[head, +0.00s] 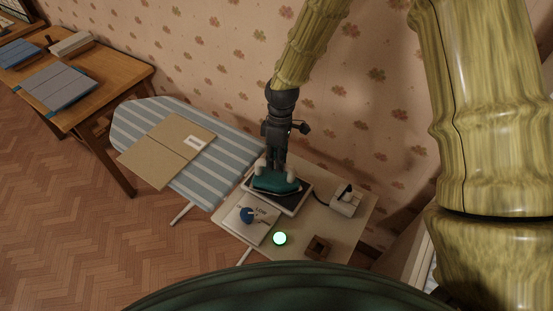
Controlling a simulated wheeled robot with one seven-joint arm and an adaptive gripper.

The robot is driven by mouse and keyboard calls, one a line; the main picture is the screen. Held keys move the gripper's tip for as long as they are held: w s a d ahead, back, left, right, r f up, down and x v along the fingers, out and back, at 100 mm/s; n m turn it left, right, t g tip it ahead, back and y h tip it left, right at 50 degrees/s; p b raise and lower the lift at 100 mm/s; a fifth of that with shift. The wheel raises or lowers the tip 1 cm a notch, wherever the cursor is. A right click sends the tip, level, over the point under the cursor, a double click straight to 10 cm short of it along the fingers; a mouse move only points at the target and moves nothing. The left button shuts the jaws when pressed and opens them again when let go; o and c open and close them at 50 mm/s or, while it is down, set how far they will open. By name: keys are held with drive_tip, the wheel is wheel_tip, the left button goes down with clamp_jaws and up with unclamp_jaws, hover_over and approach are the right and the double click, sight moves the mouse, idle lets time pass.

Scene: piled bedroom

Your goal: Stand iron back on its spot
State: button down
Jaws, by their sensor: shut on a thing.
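My gripper (277,173) points down and is shut on the teal iron (275,184). The iron is over a dark pad with a pale rim (296,203) on the small side table. The fingers hide part of the iron's top. I cannot tell whether the iron rests on the pad or hangs just above it.
The wall is close behind.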

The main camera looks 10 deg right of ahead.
drive_tip(key=c, duration=1.2)
unclamp_jaws()
drive_tip(key=shift+o, duration=0.2)
drive_tip(key=shift+f, duration=0.1)
drive_tip(key=a+p+v, duration=0.1)
drive_tip(key=p+v, duration=0.4)
drive_tip(key=v, duration=0.3)
drive_tip(key=shift+d, duration=0.45)
